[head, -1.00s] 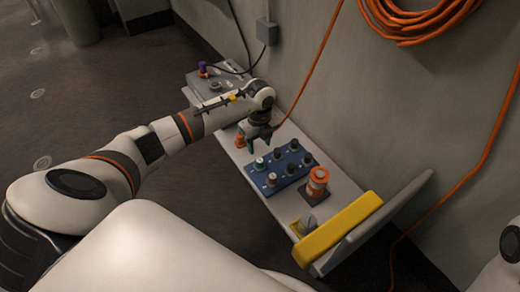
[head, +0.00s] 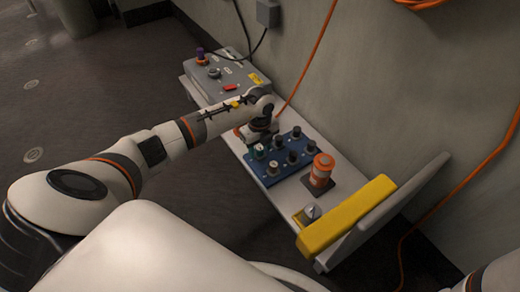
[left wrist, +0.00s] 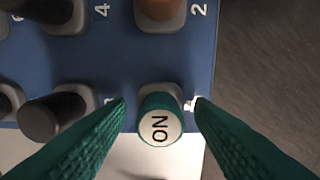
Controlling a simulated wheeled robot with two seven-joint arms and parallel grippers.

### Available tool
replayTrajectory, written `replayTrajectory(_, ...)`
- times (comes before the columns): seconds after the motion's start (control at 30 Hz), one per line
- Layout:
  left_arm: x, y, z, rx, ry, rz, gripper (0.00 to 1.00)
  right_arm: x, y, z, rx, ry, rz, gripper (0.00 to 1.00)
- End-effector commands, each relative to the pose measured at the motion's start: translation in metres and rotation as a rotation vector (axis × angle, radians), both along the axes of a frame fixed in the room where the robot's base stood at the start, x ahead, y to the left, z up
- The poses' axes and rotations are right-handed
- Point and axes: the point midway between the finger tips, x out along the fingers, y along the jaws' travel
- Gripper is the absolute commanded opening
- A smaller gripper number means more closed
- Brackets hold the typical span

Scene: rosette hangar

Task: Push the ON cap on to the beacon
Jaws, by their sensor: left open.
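The ON cap (left wrist: 160,128) is green with a white top lettered ON. It sits in the blue rack (left wrist: 145,62), at a corner, and shows small in the head view (head: 258,152). My left gripper (left wrist: 161,102) is open, with one green ribbed finger on each side of the cap; I cannot tell whether they touch it. In the head view my left gripper (head: 260,140) is low at the rack's far left end, its fingers mostly hidden. An orange cylinder with a pale band (head: 321,171) stands upright right of the rack; it may be the beacon. My right gripper is out of view.
Several dark caps (head: 295,132) fill other rack places close by. A grey box (head: 225,75) with a purple-topped knob stands at the bench's far end. A yellow block (head: 345,217) and grey panel (head: 400,205) bound the near end. The wall runs along the right.

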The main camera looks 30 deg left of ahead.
Motion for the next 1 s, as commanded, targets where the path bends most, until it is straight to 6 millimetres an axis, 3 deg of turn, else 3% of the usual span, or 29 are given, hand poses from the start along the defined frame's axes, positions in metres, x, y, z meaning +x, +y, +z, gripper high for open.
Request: replayTrajectory(1.0,-0.0002,-0.0001,-0.0001,0.000,0.000,-0.001,0.48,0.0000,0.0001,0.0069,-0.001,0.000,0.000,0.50)
